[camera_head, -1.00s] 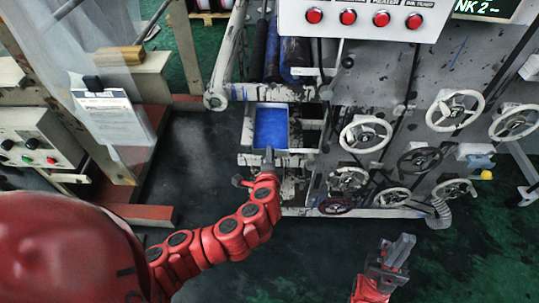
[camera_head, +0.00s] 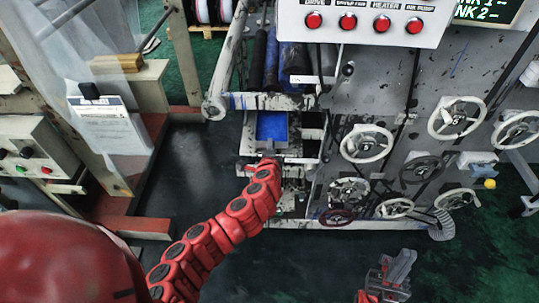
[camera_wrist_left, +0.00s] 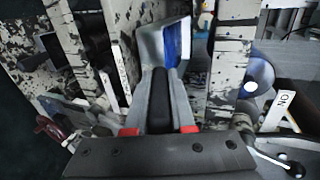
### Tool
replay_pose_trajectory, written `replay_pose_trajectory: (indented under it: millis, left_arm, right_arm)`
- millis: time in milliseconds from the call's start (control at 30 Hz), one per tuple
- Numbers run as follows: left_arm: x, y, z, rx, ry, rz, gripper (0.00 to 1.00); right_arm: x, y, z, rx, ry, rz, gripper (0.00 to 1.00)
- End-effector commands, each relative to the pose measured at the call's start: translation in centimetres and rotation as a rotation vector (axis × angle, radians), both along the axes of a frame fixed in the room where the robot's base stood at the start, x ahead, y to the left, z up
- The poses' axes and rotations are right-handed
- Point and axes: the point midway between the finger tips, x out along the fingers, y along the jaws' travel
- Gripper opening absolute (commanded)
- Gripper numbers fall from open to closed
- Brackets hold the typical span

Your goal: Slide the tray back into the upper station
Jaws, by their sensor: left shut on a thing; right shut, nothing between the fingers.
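The tray (camera_head: 272,126) has a blue inside and grey rim and sits in the printing machine's station below the blue and black rollers. Its far part runs back under the frame bar, so its back end is hidden. In the left wrist view the tray (camera_wrist_left: 164,44) shows its pale rim and blue inside straight ahead of the fingers. My left gripper (camera_head: 268,157) is shut on the tray's near end. My right gripper (camera_head: 394,270) is shut and empty, low at the right, apart from the machine.
Handwheels (camera_head: 366,143) and a red-button panel (camera_head: 363,22) are on the machine's right side. The dark floor between is clear.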

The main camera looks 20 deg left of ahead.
Motion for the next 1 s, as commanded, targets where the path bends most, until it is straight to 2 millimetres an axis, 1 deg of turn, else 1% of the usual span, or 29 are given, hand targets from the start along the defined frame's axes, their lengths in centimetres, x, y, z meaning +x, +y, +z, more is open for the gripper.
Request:
replay_pose_trajectory:
  millis: [100, 600, 767, 1000]
  left_arm:
    - [1.4, 0.3, 0.0, 0.000, -0.003, 0.000, 0.00]
    - [6.5, 1.9, -0.4, -0.001, -0.003, 0.003, 0.00]
    - [7.6, 2.1, -0.4, -0.001, -0.004, 0.000, 0.00]
    - [8.0, 2.4, -0.6, 0.002, -0.001, 0.001, 0.00]
  right_arm:
    - [0.0, 0.0, -0.3, 0.000, 0.000, 0.000, 0.00]
    - [0.0, 0.0, -1.0, 0.000, 0.000, 0.000, 0.00]
    - [0.0, 0.0, -1.1, 0.000, 0.000, 0.000, 0.00]
    - [0.0, 0.0, -1.1, 0.000, 0.000, 0.000, 0.00]
